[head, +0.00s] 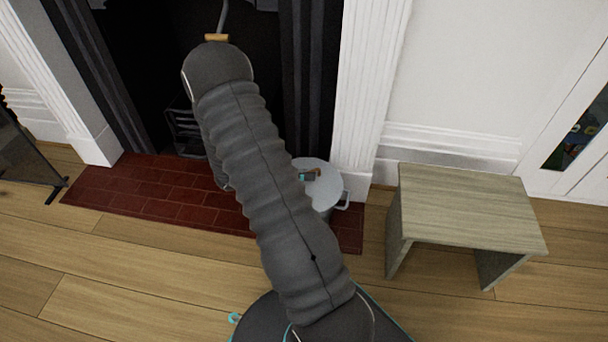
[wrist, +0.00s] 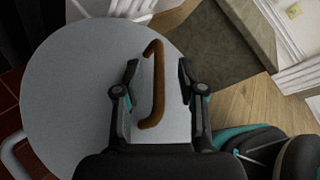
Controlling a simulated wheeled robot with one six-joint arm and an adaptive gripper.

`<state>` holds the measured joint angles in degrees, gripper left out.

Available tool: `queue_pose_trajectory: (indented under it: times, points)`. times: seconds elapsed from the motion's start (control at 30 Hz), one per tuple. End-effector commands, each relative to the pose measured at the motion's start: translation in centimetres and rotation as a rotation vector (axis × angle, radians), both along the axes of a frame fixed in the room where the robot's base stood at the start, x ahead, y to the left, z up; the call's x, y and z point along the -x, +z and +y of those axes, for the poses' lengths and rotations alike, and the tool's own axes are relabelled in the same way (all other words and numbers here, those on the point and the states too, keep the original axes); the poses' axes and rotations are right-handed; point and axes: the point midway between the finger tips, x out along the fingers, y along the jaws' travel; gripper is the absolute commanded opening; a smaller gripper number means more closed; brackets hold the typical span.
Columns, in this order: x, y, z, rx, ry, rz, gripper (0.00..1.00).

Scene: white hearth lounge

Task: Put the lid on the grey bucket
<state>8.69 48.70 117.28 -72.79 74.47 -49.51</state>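The round, light grey lid (wrist: 70,90) fills much of the wrist view, and its brown bar handle (wrist: 153,85) stands up from it. The lid also shows in the head view (head: 326,190), partly behind my arm. It appears to lie over the top of the grey bucket, whose side handle (head: 343,202) sticks out at the right. Most of the bucket's body is hidden, and I cannot tell whether the lid is fully seated. My gripper (wrist: 158,72) is open, with one finger on each side of the brown handle and gaps between.
A grey-brown wooden stool (head: 468,205) stands right of the bucket. A red brick hearth (head: 165,195) lies under and left of the bucket, before the dark fireplace. A white fireplace pillar (head: 368,90) rises close behind. Open wooden floor (head: 130,295) lies in front.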

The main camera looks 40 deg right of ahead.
Motion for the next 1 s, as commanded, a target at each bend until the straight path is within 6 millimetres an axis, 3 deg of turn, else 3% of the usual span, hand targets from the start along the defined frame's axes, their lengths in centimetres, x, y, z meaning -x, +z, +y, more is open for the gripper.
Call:
queue_pose_trajectory:
  times: [0.17, 0.6, 1.0]
  points:
    - [-0.8, 0.7, 1.7, 0.001, 0.004, -0.003, 0.4]
    - [-3.6, 3.3, 8.8, 0.001, 0.002, -0.002, 0.4]
    - [-4.2, 4.8, 10.4, 0.001, 0.0, -0.001, 0.4]
